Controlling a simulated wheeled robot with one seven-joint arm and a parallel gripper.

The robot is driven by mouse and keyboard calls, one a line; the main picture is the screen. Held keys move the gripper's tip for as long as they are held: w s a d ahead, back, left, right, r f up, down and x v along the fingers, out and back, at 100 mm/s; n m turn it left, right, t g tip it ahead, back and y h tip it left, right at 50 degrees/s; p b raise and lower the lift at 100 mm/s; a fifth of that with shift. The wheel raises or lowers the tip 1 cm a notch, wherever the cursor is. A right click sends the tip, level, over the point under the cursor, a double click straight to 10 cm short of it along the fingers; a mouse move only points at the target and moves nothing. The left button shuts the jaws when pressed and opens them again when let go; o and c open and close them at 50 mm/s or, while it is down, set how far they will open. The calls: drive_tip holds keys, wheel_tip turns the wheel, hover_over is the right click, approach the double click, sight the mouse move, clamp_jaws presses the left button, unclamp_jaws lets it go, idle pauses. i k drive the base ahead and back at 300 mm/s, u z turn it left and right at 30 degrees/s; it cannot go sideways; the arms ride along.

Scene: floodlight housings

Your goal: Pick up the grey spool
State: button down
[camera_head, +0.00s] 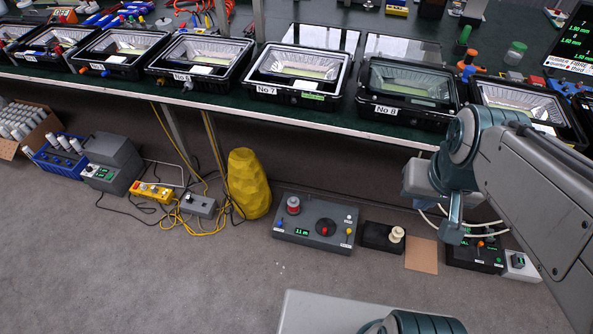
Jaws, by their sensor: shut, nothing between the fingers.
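My gripper (453,234) hangs at the right, below my arm's wrist, near a black control box on the floor. It appears shut and holds nothing that I can see. I cannot single out one grey spool for sure. Several pale grey cylinders (20,120) lie in a cardboard box at the far left. A few more grey cylinders (66,143) stand in a blue rack (48,162) beside it. My gripper is far to the right of both groups.
A long bench (310,119) carries a row of black floodlight housings (297,72). Below it on the floor stand a yellow vase-like object (248,185), a grey control box (315,228) and a black box with a cream knob (397,235). Yellow cables (178,222) lie at left. The front floor is mostly clear.

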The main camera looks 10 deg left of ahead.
sight(294, 202)
drive_tip(key=u, duration=0.8)
drive_tip(key=i, duration=1)
drive_tip(key=z, duration=1.7)
drive_tip(key=k, duration=1.35)
drive_tip(key=u, duration=1.3)
drive_tip(key=i, duration=0.45)
